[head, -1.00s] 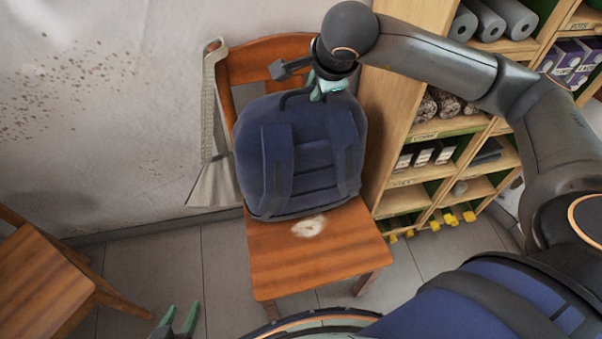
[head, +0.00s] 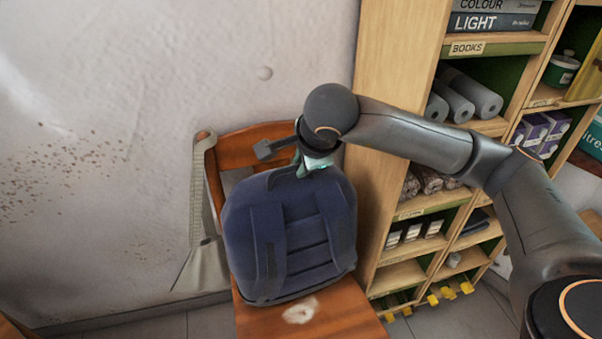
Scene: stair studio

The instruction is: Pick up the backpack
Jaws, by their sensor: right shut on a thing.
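The dark blue backpack (head: 290,240) is upright on the seat of a wooden chair (head: 345,312), leaning slightly, its shoulder straps facing me. My right gripper (head: 312,165) comes down from above at the top of the backpack and is shut on it near its top handle. The fingertips are mostly hidden by the wrist and the backpack's upper edge. I cannot tell whether the backpack's base is clear of the seat. My left gripper is out of the picture.
A wooden shelf unit (head: 385,140) with books, rolls and boxes stands close to the right. The wall (head: 130,120) is behind. A pale mark (head: 300,310) is on the seat.

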